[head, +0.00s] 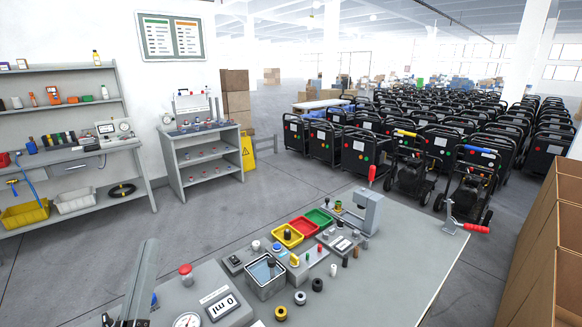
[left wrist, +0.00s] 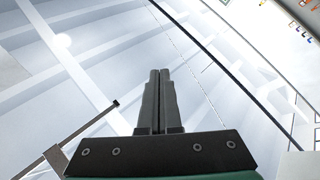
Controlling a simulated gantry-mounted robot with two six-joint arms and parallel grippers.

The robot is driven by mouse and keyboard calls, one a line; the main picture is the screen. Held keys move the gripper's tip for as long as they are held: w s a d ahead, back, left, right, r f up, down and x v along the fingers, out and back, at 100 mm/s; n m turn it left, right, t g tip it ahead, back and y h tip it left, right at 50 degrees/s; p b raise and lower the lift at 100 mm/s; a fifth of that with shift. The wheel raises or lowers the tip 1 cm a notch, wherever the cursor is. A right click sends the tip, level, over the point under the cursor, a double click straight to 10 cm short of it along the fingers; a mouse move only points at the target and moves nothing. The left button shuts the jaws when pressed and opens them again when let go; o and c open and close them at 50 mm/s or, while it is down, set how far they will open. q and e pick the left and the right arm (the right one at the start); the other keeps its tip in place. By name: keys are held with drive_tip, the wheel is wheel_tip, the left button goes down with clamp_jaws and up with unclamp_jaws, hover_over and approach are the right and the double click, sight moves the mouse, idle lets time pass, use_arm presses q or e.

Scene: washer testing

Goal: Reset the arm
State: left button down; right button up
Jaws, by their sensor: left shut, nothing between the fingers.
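My left gripper (head: 148,250) stands at the lower left of the head view, its grey fingers pointing up beside the left end of the workbench (head: 400,270). In the left wrist view the two dark fingers of my left gripper (left wrist: 159,75) lie side by side, shut with nothing between them. Behind them is the bright ceiling with beams, so the gripper faces upward. It touches no object that I can see. My right gripper is in neither view.
On the workbench are a gauge box reading 0 ml (head: 222,305), a water container (head: 265,277), yellow (head: 288,237), red (head: 304,227) and green (head: 319,217) trays, and a grey press (head: 369,212). Cardboard boxes (head: 540,235) stand at right. The bench's front right is clear.

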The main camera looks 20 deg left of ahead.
use_arm(q)
drive_tip(key=s+d+r+m+t+h+p, duration=0.1)
drive_tip(key=d+r+m+t+h, duration=0.2)
drive_tip(key=d+r+m+h, duration=0.55)
drive_tip(key=s+d+r+m+t+h, duration=0.1)
drive_tip(key=d+r+m+t+h, duration=0.3)
drive_tip(key=r, duration=0.7)
wheel_tip(320, 180, up, 38)
drive_tip(key=p, duration=3.7)
drive_tip(key=shift+w+a+f+n+g+p, duration=0.2)
drive_tip(key=shift+a+n+g+p, duration=0.1)
drive_tip(key=shift+a+n, duration=0.1)
